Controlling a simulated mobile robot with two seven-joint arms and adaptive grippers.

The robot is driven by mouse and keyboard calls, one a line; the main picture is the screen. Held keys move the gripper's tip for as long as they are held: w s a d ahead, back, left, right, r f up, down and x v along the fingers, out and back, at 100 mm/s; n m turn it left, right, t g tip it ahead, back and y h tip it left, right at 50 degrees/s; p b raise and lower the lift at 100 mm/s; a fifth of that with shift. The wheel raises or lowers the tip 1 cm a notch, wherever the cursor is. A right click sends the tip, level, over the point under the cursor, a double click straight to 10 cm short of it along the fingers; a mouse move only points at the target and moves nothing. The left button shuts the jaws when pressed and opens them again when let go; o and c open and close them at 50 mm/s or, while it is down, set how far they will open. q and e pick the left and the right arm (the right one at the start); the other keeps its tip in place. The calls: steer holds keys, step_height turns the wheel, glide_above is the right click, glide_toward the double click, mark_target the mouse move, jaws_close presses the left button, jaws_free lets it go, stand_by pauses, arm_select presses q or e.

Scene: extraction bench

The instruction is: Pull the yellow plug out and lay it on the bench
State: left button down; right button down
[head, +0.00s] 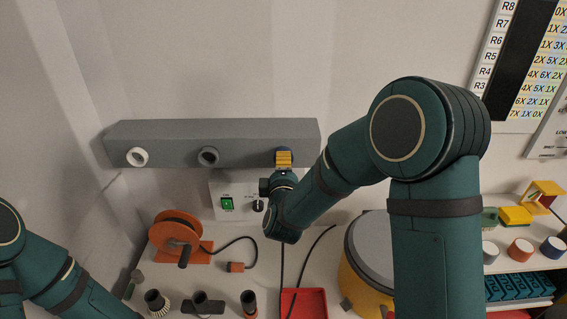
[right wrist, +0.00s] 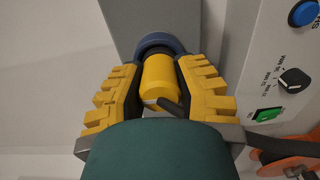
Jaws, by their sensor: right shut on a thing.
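The yellow plug (right wrist: 158,82) is a short cylinder in the right wrist view. It lines up with the blue ring socket (right wrist: 153,42) on the grey rail, and a dark band shows between them; how deep it sits is hidden. My right gripper (right wrist: 157,72) is shut on the plug, with a yellow ridged finger on each side. In the head view the right gripper (head: 284,160) is at the right end of the rail (head: 240,137), and the plug cannot be told apart from the fingers. My left arm shows at the lower left, but its gripper is out of frame.
On the bench below are an orange cable reel (head: 176,228), dark upright parts, a red tray (head: 304,300) and a yellow drum (head: 352,275). A control box (head: 228,187) is behind my right wrist.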

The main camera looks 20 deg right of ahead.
steer(key=shift+s+a, duration=0.15)
steer(key=shift+s, duration=0.35)
steer(key=shift+s, duration=0.1)
steer(key=shift+s+a, duration=0.1)
steer(key=shift+s, duration=0.25)
steer(key=shift+s+a, duration=0.2)
steer(key=shift+s, duration=0.45)
steer(key=shift+s+a, duration=0.1)
steer(key=shift+s, duration=0.2)
steer(key=shift+s+a, duration=0.1)
steer(key=shift+s, duration=0.35)
